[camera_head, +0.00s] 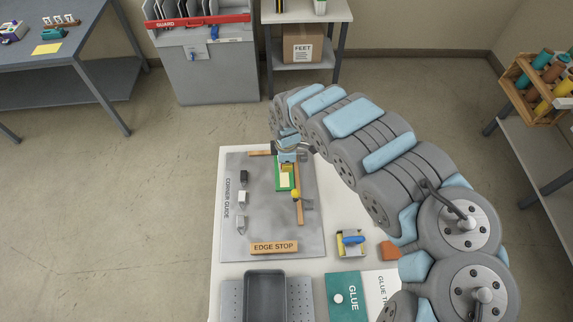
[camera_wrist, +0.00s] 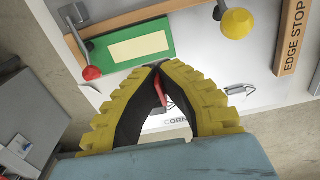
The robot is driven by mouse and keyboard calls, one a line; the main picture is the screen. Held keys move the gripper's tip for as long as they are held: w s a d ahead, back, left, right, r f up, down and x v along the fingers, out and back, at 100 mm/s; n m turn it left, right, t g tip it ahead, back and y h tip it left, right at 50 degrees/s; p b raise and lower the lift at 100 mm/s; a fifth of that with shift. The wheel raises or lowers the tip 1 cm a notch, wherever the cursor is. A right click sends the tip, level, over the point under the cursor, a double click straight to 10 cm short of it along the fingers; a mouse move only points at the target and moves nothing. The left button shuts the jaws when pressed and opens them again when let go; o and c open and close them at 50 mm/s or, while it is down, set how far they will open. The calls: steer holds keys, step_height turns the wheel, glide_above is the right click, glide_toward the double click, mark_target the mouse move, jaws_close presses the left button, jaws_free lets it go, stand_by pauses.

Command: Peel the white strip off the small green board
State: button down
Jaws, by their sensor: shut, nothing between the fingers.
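The small green board (camera_wrist: 103,50) lies flat on the grey plate, with a cream-white strip (camera_wrist: 138,46) along its middle. In the head view the board (camera_head: 278,186) and strip (camera_head: 284,181) show in part, as my gripper (camera_head: 287,168) hides the far end. In the wrist view my gripper (camera_wrist: 160,68) has its yellow-backed fingers shut tip to tip, just off the board's near long edge. The fingers are empty. The strip shows flat on the board with no visible lifted end. I cannot tell the height of the fingertips above the plate.
A red-tipped clamp (camera_wrist: 91,73) and a yellow-knobbed clamp (camera_wrist: 236,24) stand by the board. The grey plate (camera_head: 262,215) bears an edge stop (camera_head: 274,247) and several small blocks along its left. A yellow-and-blue tool (camera_head: 351,242) and a dark tray (camera_head: 265,296) are nearby.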

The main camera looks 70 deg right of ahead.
steer(key=shift+r+p, duration=1.8)
steer(key=shift+p, duration=0.2)
